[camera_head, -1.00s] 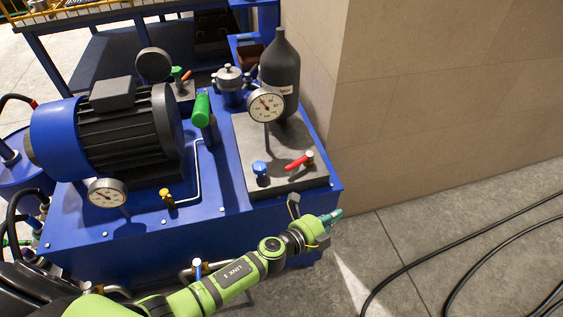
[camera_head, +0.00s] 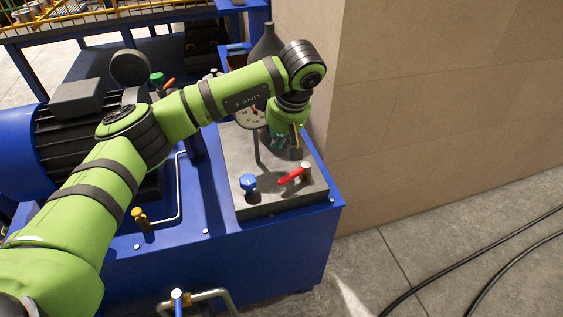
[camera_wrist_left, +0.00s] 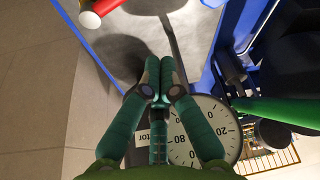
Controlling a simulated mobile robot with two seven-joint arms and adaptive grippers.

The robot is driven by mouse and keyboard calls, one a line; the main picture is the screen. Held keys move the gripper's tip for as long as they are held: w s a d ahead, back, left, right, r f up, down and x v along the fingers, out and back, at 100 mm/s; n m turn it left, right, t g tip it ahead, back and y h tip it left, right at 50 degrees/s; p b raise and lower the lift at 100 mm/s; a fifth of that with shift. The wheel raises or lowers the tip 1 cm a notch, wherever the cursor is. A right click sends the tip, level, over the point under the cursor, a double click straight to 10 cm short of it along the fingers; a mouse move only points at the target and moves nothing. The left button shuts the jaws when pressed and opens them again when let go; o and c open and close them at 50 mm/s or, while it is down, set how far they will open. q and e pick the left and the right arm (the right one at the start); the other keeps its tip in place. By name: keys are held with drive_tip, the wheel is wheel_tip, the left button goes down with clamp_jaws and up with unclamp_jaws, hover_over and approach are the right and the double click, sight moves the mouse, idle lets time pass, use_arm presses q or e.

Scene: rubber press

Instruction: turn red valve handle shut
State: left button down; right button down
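The red valve handle (camera_head: 291,176) is a short lever on a silver stem, on the grey top plate of the blue press unit. It lies slantwise, its silver end up and to the right. In the left wrist view the red handle (camera_wrist_left: 104,7) is at the top left, partly cut off by the edge. My left gripper (camera_head: 278,143) points down above the plate, behind the handle and apart from it. In the left wrist view its teal fingers (camera_wrist_left: 160,70) come together at the tips with nothing between them. My right gripper is not in view.
A blue valve knob (camera_head: 248,182) stands left of the red handle. A pressure gauge (camera_head: 249,117) and a dark bottle (camera_head: 267,45) are close behind my gripper. A beige wall (camera_head: 430,80) rises at right. Black cables (camera_head: 480,265) lie on the floor.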

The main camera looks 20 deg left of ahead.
sight(294, 174)
use_arm(q)
drive_tip(key=p+x, duration=0.1)
drive_tip(key=x, duration=0.8)
drive_tip(key=shift+f, duration=0.3)
drive_tip(key=shift+s+d+r+p, duration=0.15)
drive_tip(key=shift+s+d+p, duration=0.35)
drive_tip(key=shift+d, duration=0.3)
drive_tip(key=shift+s+d+r+p, duration=0.2)
drive_tip(key=shift+s+d+p, duration=0.15)
drive_tip(key=shift+s+d, duration=0.35)
drive_tip(key=shift+w, duration=0.15)
